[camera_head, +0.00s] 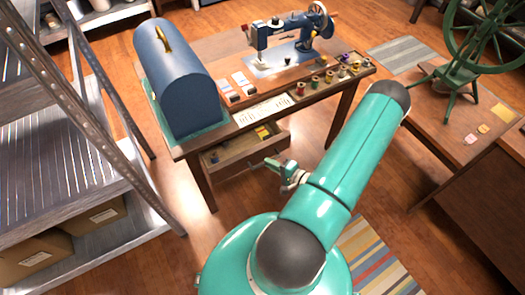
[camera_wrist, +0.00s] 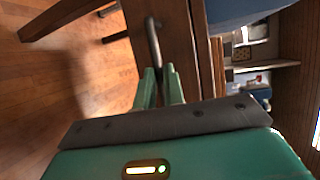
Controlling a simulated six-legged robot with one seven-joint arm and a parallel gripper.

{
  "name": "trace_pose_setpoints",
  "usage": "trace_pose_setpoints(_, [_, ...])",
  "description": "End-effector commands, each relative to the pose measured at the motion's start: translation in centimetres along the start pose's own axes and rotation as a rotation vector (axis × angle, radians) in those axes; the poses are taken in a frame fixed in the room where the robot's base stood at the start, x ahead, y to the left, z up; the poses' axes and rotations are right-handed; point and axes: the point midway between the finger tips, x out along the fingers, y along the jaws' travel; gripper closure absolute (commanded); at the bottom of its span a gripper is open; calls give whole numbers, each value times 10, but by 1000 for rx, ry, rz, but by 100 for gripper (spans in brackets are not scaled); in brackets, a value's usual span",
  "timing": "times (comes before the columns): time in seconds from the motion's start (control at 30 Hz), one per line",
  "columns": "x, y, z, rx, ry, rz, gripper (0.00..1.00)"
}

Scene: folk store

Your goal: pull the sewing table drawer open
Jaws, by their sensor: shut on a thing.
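The wooden sewing table (camera_head: 215,52) stands in the middle of the head view. Its drawer (camera_head: 228,156) is partly out at the front left side, with its inside and some small yellow items (camera_head: 263,132) showing. My gripper (camera_head: 271,163) is at the drawer's front. In the wrist view, the drawer's brown front panel (camera_wrist: 180,40) carries a grey metal bar handle (camera_wrist: 153,42). My two green fingers (camera_wrist: 160,80) are shut around the lower end of the handle. The exact contact is partly hidden between the fingers.
A blue domed case (camera_head: 177,85), a blue sewing machine (camera_head: 290,40) and several thread spools (camera_head: 330,76) stand on the tabletop. A metal shelf (camera_head: 60,150) is close on the left. A wooden bench (camera_head: 455,130) with a green spinning wheel is at right. Floor (camera_head: 225,225) before the drawer is clear.

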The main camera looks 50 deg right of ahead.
Motion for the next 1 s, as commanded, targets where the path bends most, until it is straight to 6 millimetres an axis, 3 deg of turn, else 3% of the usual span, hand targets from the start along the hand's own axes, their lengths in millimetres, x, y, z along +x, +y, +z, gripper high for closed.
trace_pose_setpoints(0.2, [-40,8,17,2,0,-1,100])
trace_pose_setpoints(0.4, [-61,13,25,0,0,-2,100])
trace_pose_setpoints(0.9, [-67,14,28,-1,-2,-3,100])
trace_pose_setpoints(0.93, [-67,14,28,-1,-2,-3,85])
trace_pose_setpoints(1.0, [-67,14,28,-1,-2,-3,72])
